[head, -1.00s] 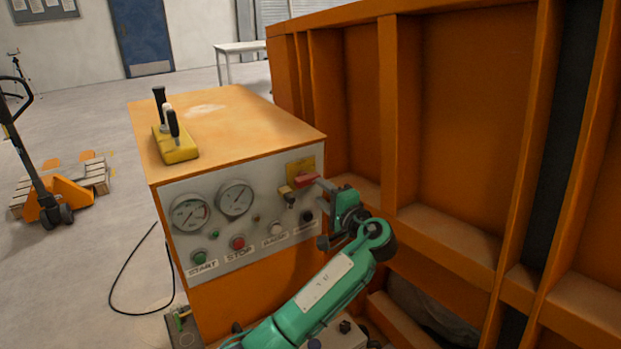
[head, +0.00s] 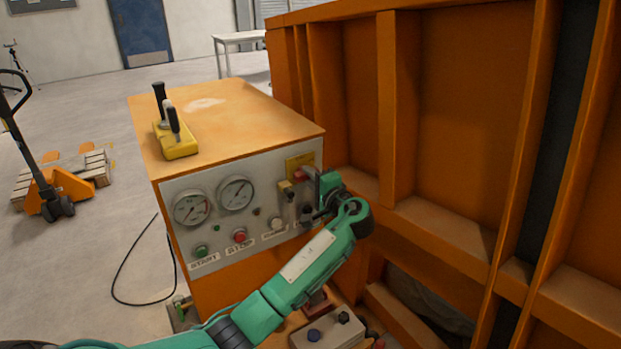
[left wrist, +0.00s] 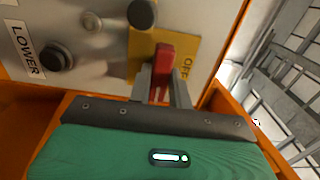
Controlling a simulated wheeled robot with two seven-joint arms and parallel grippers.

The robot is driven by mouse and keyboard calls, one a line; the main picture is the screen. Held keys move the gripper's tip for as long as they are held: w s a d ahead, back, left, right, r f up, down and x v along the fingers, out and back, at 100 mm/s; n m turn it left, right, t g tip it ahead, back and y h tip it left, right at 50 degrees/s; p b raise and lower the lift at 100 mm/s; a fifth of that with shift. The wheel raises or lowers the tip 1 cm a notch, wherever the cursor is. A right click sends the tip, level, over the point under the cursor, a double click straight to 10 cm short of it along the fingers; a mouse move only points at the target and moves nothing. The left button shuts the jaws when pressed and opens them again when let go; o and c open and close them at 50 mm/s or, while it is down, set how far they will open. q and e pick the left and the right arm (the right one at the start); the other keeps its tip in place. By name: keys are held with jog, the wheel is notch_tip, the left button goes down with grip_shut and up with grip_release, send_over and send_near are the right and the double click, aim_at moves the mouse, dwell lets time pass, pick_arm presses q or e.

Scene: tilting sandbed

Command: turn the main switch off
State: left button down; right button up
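The main switch has a red handle (head: 301,174) on a yellow plate (head: 300,161) at the upper right of the grey control panel (head: 217,246). In the left wrist view the red handle (left wrist: 163,66) stands beside the printed word OFF, on the yellow plate (left wrist: 186,52). My left gripper (head: 306,190) is at the switch. In the left wrist view its two fingers (left wrist: 162,88) are close together, one on each side of the red handle, and look shut on it. The fingertips partly hide the handle's lower part. My right gripper is not in view.
Gauges (head: 236,193) and START and STOP buttons (head: 239,235) are on the panel. A dark knob (left wrist: 141,14) sits just beside the handle, and a LOWER button (left wrist: 56,56) is further left. The large orange ribbed bed (head: 460,120) stands close on the right.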

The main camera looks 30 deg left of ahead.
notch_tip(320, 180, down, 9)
jog(key=b, duration=0.9)
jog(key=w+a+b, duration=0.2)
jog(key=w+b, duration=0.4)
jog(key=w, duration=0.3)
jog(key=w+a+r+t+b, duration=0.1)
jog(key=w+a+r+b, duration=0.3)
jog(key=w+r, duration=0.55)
pick_arm(q)
jog(key=shift+f+n+b, duration=0.1)
jog(key=shift+n+b, duration=3.45)
jog(key=shift+n, duration=5.55)
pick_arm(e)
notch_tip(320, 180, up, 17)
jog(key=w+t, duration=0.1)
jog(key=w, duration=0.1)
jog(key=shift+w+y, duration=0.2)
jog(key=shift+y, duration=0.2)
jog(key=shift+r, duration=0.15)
